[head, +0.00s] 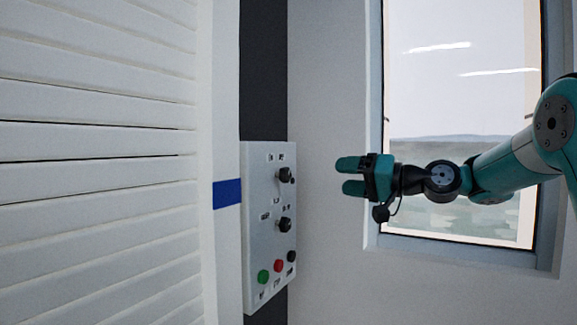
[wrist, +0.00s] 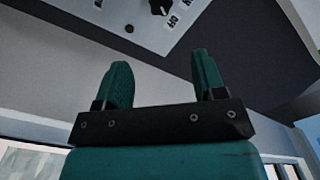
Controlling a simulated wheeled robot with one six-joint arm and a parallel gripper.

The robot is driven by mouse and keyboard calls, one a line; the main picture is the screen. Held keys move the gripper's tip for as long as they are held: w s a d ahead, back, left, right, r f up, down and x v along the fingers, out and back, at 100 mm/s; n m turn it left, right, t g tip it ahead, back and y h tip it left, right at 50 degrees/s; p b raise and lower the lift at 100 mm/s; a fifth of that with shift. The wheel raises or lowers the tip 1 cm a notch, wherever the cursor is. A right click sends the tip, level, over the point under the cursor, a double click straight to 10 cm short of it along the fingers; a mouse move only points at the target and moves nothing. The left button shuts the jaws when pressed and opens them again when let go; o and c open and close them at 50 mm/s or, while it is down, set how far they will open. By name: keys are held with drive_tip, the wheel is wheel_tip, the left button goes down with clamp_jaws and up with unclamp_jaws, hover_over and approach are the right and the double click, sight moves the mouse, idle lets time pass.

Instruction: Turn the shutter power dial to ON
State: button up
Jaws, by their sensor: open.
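A grey control panel (head: 258,215) is mounted on the wall beside the shutter and carries two black dials, an upper dial (head: 285,174) and a lower dial (head: 284,224). My gripper (head: 350,176) is open and empty, to the right of the panel at about the upper dial's height, with clear space between. In the wrist view, the open fingers (wrist: 161,60) point towards the panel (wrist: 140,32), and part of a dial (wrist: 160,6) shows at the top edge.
Green (head: 263,276), red (head: 278,265) and black (head: 291,256) buttons sit low on the panel. A white slatted shutter (head: 95,170) fills the left, with blue tape (head: 227,193) on its frame. A window (head: 455,120) is behind my arm.

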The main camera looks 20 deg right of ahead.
sight(289, 174)
drive_tip(key=p+x, duration=0.6)
drive_tip(key=x, duration=0.9)
drive_tip(key=shift+s+a+f, duration=0.1)
drive_tip(key=shift+a, duration=0.1)
drive_tip(key=c, duration=0.9)
